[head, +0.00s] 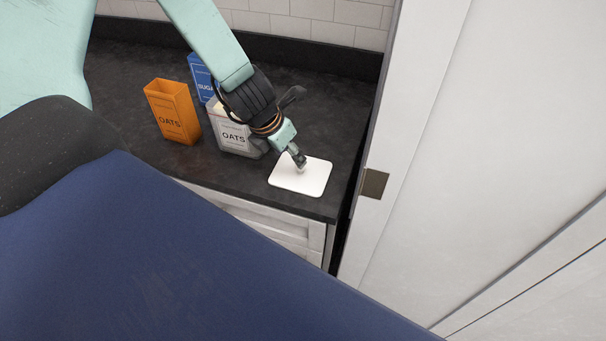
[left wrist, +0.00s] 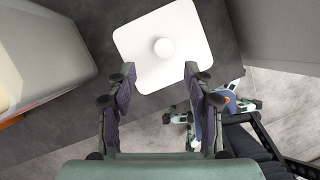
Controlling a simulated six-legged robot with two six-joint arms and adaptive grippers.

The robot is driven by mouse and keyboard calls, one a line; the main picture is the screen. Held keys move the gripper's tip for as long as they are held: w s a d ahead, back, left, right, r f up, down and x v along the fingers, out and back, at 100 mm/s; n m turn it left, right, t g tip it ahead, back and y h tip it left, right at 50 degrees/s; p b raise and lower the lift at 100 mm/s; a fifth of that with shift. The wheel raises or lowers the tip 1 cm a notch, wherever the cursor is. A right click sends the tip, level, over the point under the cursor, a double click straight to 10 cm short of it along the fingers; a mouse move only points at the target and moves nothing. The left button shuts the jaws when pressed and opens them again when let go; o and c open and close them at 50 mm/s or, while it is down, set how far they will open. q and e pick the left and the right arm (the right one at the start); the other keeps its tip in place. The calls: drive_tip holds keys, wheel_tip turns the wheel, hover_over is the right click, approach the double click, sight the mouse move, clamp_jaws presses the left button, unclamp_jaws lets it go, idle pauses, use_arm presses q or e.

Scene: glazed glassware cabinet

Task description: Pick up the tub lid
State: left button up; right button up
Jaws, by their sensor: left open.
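The tub lid (head: 312,182) is a white rounded square lying flat on the dark counter near its front right corner. In the left wrist view the lid (left wrist: 142,60) shows a round white knob (left wrist: 164,48) at its middle. My left gripper (head: 300,165) is over the lid, close to the knob. In the left wrist view the left gripper (left wrist: 160,72) is open, its fingers spread to either side below the knob, with nothing between them. The clear tub labelled OATS (head: 232,138) stands to the left of the lid, partly behind my arm. My right gripper does not show.
An orange OATS box (head: 172,112) and a blue SUGAR box (head: 201,78) stand left of the tub. The dark counter (head: 335,120) is bare behind the lid. Its front edge is close to the lid, and a white door panel (head: 425,150) rises at the right.

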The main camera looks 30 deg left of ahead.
sight(311, 181)
use_arm(q)
drive_tip(key=shift+w+d+f+b, duration=0.25)
drive_tip(key=shift+f+b, duration=0.1)
drive_tip(key=shift+f, duration=0.3)
drive_tip(key=b+x, duration=0.3)
drive_tip(key=x, duration=0.1)
drive_tip(key=shift+w, duration=0.2)
drive_tip(key=shift+f, duration=0.35)
drive_tip(key=shift+d, duration=0.15)
drive_tip(key=shift+w+d, duration=0.1)
drive_tip(key=shift+w, duration=0.15)
drive_tip(key=shift+c, duration=0.3)
drive_tip(key=c, duration=0.7)
drive_tip(key=shift+c, duration=1.2)
